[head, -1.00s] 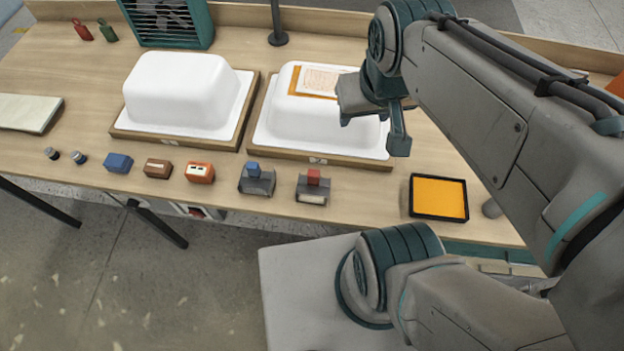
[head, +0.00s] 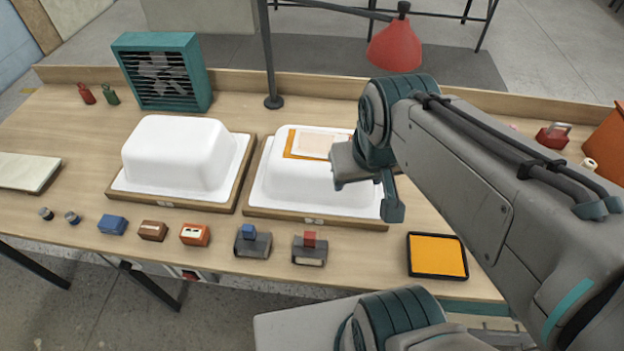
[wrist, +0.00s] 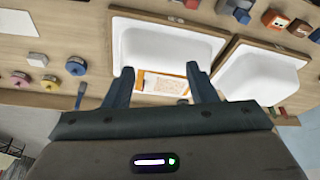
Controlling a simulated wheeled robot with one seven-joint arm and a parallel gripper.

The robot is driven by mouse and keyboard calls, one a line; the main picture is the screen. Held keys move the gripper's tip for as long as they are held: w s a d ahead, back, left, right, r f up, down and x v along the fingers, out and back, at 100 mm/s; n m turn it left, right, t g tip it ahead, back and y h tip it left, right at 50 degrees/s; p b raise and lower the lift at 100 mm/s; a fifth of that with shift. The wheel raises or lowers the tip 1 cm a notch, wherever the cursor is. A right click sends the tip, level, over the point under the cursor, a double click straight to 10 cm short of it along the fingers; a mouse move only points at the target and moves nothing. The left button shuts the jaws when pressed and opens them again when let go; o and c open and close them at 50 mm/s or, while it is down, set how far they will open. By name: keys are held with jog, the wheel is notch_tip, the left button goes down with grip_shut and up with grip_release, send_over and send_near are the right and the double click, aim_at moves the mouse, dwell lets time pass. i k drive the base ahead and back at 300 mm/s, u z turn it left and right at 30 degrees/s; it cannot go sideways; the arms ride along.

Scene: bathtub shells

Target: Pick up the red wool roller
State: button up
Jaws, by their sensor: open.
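A small grey tool with a red block on top and a pale front (head: 310,248) stands near the table's front edge, before the right-hand white tub; it looks like the red wool roller. Its red part (wrist: 190,3) is cut by the top edge of the wrist view. A similar tool with a blue block (head: 252,241) stands to its left. My gripper (head: 368,192) is open and empty, above the right side of the right-hand tub, behind and to the right of the red-topped tool. In the wrist view my gripper's fingers (wrist: 160,71) are spread wide.
Two upturned white tubs (head: 175,155) (head: 285,190) stand on wooden boards behind the tools. An orange-edged sheet (head: 300,143) lies on the right one. An orange tray (head: 437,256) is to the right. Blue, brown and orange blocks (head: 195,234) line the front left. A lamp (head: 395,45) overhangs the back.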

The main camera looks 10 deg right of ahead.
aim_at(310, 245)
jog(key=k, duration=0.5)
jog(key=u, duration=2.25)
jog(key=i, duration=1.2)
jog(key=z, duration=2.9)
